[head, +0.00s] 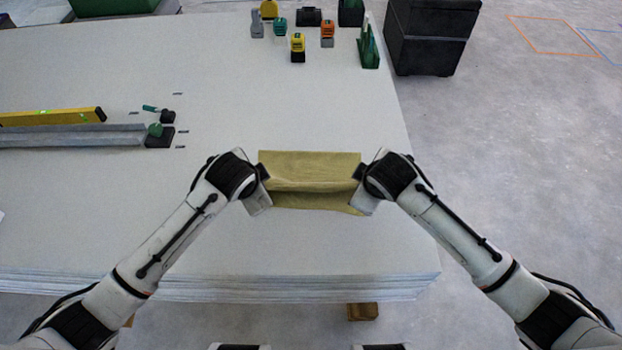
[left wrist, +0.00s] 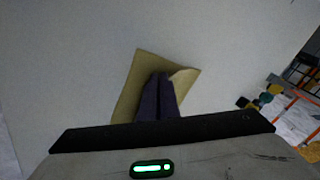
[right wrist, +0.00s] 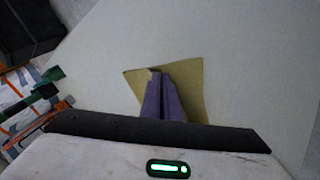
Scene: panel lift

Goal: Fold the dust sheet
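The dust sheet (head: 312,170) is a tan cloth lying on the pale panel stack in the middle of the head view. A raised ridge runs across it between my grippers, with one part behind the ridge and a narrower part in front. My left gripper (head: 266,183) is at its left edge and my right gripper (head: 358,182) at its right edge. In the left wrist view the purple fingers (left wrist: 160,78) are together with cloth at their tips. In the right wrist view the fingers (right wrist: 158,74) are also together on the cloth. The fingertips are hidden in the head view.
The panel stack (head: 200,240) is clear around the sheet. A yellow level (head: 55,117) and a grey metal profile (head: 70,136) lie at the left. Several tools, including a yellow one (head: 298,47), stand at the far edge. A black case (head: 430,35) stands beyond the right edge.

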